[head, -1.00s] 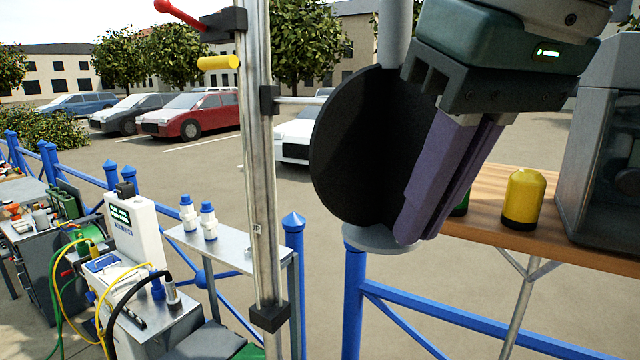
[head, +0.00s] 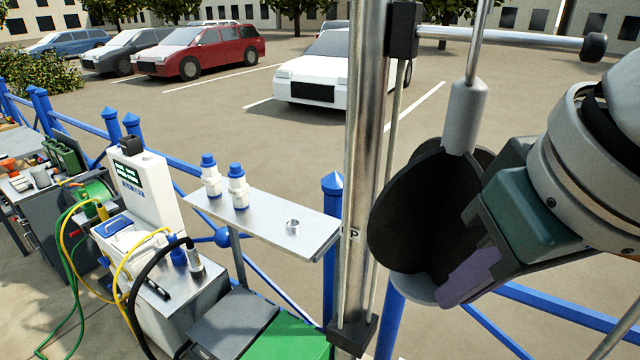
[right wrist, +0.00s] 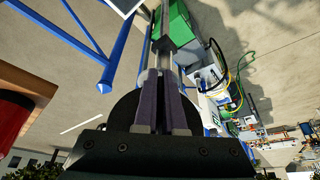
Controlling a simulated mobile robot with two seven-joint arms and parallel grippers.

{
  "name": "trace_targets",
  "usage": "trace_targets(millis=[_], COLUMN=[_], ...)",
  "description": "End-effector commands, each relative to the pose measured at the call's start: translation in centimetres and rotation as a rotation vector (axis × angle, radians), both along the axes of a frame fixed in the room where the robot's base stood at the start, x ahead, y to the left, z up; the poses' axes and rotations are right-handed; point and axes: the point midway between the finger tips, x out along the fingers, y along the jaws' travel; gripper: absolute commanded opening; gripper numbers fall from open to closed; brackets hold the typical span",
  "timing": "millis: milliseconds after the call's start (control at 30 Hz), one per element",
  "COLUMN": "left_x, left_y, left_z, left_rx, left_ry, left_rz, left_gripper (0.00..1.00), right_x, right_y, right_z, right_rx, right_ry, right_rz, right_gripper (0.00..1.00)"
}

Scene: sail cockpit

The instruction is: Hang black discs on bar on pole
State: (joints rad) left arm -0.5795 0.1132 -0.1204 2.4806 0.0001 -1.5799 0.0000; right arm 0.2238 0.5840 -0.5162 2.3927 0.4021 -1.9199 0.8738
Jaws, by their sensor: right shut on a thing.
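The black discs (head: 425,215) are crossed black plates with a grey cylinder (head: 465,115) and a thin rod above them and a pale round plate below. My right gripper (head: 470,275) is shut on them, its purple fingers against the lower right side. In the right wrist view the purple fingers (right wrist: 162,105) are in front of the black discs (right wrist: 124,108). The metal pole (head: 364,180) stands just left of the discs. The bar (head: 530,38) sticks out to the right from a black clamp and ends in a black knob. The thin rod crosses the bar in the picture; its top is out of frame. My left gripper is not in view.
A metal shelf (head: 270,225) with two white-and-blue bottles and a small ring is left of the pole. A white device (head: 145,195) with cables stands further left. Blue railing (head: 560,310) runs behind and below the discs. Parked cars are far behind.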

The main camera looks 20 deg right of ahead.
Motion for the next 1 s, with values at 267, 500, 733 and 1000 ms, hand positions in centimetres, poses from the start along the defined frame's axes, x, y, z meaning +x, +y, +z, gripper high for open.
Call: trace_targets(millis=[267,500,733,1000], left_x=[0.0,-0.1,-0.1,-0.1], left_y=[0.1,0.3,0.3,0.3], left_z=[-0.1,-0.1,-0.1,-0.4], left_rx=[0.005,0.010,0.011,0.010], left_ry=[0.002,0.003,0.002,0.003], left_rz=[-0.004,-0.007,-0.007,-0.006], left_gripper=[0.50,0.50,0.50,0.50], right_x=[1.5,3.0,4.2,5.5], right_y=[-1.8,-3.4,-5.0,-6.4], right_z=[0.1,0.1,0.1,-0.4], right_rx=[-0.001,0.000,0.000,0.001], right_ry=[-0.002,-0.003,-0.001,-0.001], right_rz=[-0.003,-0.002,-0.003,-0.001], right_gripper=[0.00,0.00,0.00,0.00])
